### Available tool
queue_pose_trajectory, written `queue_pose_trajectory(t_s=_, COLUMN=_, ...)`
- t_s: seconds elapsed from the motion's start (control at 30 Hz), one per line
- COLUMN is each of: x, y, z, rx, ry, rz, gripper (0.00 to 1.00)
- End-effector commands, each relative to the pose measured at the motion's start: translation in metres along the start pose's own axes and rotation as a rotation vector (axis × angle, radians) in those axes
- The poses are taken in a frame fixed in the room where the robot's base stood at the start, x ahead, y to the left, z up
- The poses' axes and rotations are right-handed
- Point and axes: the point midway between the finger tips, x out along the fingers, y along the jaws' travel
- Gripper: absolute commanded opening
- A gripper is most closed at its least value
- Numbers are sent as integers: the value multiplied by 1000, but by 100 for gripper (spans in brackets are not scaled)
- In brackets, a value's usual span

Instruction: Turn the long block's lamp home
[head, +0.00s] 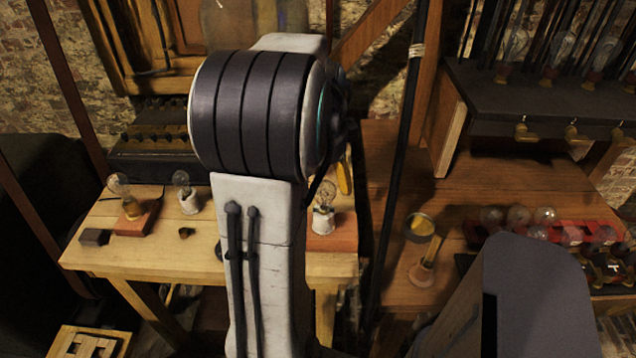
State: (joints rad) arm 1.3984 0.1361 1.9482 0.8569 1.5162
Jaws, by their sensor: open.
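Three glass bulbs stand on the pale wooden table (95,255). The left bulb (119,186) has a brass base and sits on a reddish-brown wooden block (136,223). The middle bulb (181,179) is in a white holder (190,203). The right bulb (326,193) is in a white holder on an orange-brown block (330,238), partly covered by my arm. I cannot tell which block is the long one, or how far any lamp is screwed in. My gripper is hidden behind my arm.
A small dark block (95,237) lies at the table's left. A dark box with knobs (155,140) stands behind. A dark upright pole separates the two.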

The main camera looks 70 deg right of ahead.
Motion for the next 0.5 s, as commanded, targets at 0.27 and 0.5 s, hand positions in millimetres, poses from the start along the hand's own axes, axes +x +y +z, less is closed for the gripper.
queue_pose_trajectory(t_s=0.27, x=29, y=1, z=1, rx=-2, ry=-1, rz=6, gripper=80)
queue_pose_trajectory(t_s=0.5, x=49, y=0, z=1, rx=-3, ry=-1, rz=3, gripper=80)
